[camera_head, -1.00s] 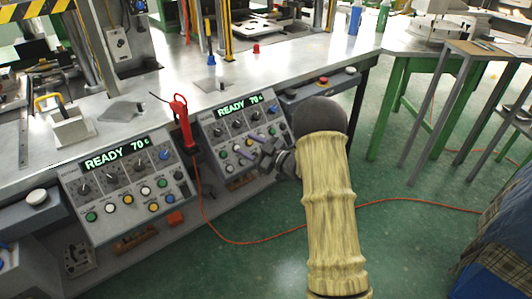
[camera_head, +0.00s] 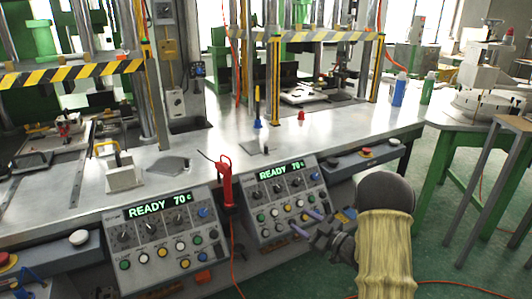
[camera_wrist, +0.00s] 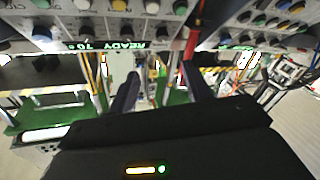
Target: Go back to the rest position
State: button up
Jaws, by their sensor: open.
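My gripper (camera_head: 306,225) is at the lower right of the head view, in front of the right control panel (camera_head: 287,202). Its two fingers are apart and nothing shows between them. My arm rises from the bottom edge in a yellowish sleeve. In the wrist view the two dark fingers of my gripper (camera_wrist: 160,92) stand apart with an empty gap. The control panel rows appear upside down along the top of that view.
A steel workbench (camera_head: 225,145) carries two presses with striped guards. The left control panel (camera_head: 165,232) reads READY 70 C. A red tool (camera_head: 226,182) hangs between the panels on a cord. Green-framed tables (camera_head: 436,185) stand at right.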

jog(key=s+a+m+g+h, duration=0.1)
jog(key=s+m+g+h, duration=0.5)
jog(key=s, duration=0.8)
jog(key=s+a+m+g+h, duration=0.2)
jog(key=s+m+g+h, duration=0.35)
jog(key=s, duration=0.95)
notch_tip(320, 180, up, 28)
jog(key=w+p, duration=0.1)
jog(key=p, duration=2.6)
jog(key=shift+d, duration=0.15)
jog(key=shift+m, duration=0.25)
